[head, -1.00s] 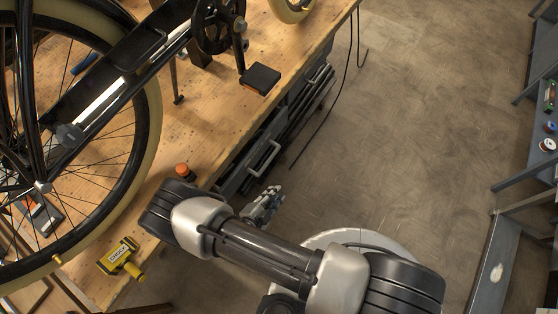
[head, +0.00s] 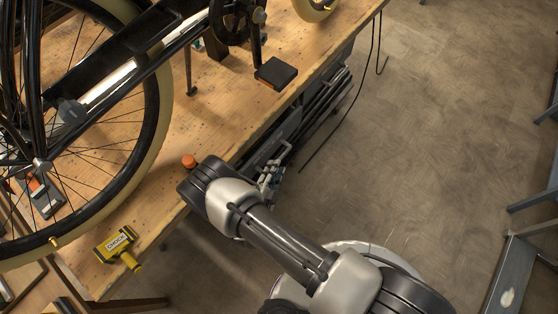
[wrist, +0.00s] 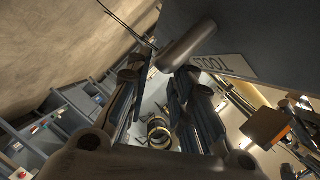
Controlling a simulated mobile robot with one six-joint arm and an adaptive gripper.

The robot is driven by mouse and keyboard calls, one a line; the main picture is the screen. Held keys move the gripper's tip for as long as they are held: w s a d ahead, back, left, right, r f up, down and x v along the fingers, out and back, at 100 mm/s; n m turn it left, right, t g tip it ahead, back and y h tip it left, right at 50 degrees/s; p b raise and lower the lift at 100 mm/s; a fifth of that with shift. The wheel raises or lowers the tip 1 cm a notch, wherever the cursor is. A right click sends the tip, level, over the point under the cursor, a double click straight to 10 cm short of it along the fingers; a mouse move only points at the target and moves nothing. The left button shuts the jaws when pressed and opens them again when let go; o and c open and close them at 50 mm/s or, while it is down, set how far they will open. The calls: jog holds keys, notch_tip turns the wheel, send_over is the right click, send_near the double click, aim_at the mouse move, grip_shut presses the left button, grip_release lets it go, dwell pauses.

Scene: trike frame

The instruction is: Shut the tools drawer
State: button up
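The tools drawer (wrist: 255,30) shows in the wrist view as a dark grey front with a white label reading "TOOL", partly cut off. Its rounded bar handle (wrist: 188,45) lies just beyond my fingertips, its near end over the gap between them. In the head view the drawer sits under the bench edge, and its handle (head: 284,150) is partly covered by my gripper (head: 272,177). My gripper (wrist: 163,80) is open, with its fingers apart and nothing held. I cannot tell whether it touches the handle, nor how far out the drawer stands.
The wooden workbench (head: 215,120) carries the trike, an orange-capped item (head: 189,161) and a yellow tool (head: 117,243) near its edge. A cable (head: 345,110) hangs beyond the drawers. The floor (head: 430,120) to the right is clear up to grey shelving (head: 500,285).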

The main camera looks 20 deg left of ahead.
aim_at(279, 158)
jog(key=b+x, duration=0.1)
jog(key=x, duration=0.4)
jog(key=shift+w, duration=0.1)
jog(key=shift+c, duration=0.5)
grip_shut()
